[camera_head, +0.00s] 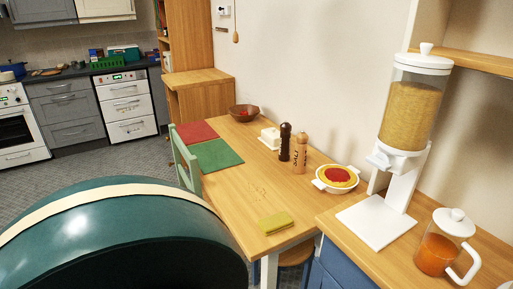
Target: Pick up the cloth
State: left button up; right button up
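The cloth is a small folded yellow-green piece (275,222) lying flat on the near right part of the wooden table (225,200), close to its front edge. Small brown crumbs (259,190) lie on the table just behind it. Nothing covers the cloth. Neither of my grippers shows in the head view.
A pie in a white dish (321,184), a pepper mill (285,142), a salt mill (299,155), a butter dish (270,137) and a bowl (236,112) stand behind the cloth. A dispenser (388,160) and a jug (437,255) stand on the right counter. A green chair (181,155) is left.

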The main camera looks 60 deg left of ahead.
aim_at(275, 223)
jog(key=u, duration=1.65)
jog(key=z, duration=1.4)
jog(key=k+j, duration=0.15)
jog(key=j, duration=0.15)
jog(key=k+j+z, duration=0.15)
jog(key=j, duration=0.15)
jog(key=k+j, duration=0.15)
jog(key=j, duration=0.15)
jog(key=z, duration=0.05)
